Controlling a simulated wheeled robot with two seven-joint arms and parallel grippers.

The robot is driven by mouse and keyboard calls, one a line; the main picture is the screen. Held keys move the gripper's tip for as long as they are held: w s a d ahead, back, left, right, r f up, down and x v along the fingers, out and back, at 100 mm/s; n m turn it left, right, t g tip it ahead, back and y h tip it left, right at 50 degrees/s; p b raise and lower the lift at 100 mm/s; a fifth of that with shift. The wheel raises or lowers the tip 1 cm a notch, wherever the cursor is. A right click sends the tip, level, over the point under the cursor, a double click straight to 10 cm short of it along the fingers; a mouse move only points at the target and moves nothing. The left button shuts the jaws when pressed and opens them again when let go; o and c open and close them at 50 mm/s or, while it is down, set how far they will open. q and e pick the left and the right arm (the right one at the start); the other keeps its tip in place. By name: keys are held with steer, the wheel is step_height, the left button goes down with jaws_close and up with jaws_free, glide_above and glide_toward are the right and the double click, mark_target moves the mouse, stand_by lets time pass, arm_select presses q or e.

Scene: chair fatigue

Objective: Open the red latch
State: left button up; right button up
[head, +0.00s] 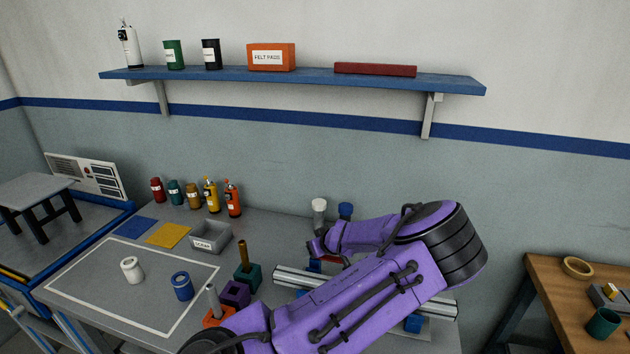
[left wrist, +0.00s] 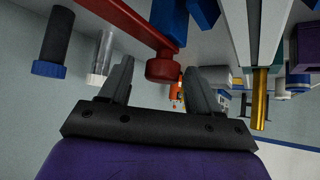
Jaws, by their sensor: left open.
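The red latch (left wrist: 140,25) shows in the left wrist view as a red bar running from the top left, with a round red knob (left wrist: 163,68) at its lower end. My left gripper (left wrist: 158,76) is open, with one finger to each side of the knob in the picture. The knob appears level with or just past the fingertips; I see no clear contact. In the head view, my purple arm hides most of the latch and its fixture, and only a little red shows beside the wrist. My right gripper is not in view.
The fixture has silver rails (head: 292,277) and blue blocks. A white-capped cylinder (head: 319,212) and a blue-capped one (head: 345,210) stand behind my wrist. A teal block with a brass pin (head: 243,255), a grey bin (head: 211,237) and several bottles stand left. A shelf (head: 300,79) hangs above.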

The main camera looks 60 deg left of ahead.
arm_select(q)
steer(key=p+v, duration=0.6)
steer(key=v, duration=0.4)
steer(key=shift+p, duration=0.4)
steer(key=shift+a, duration=0.1)
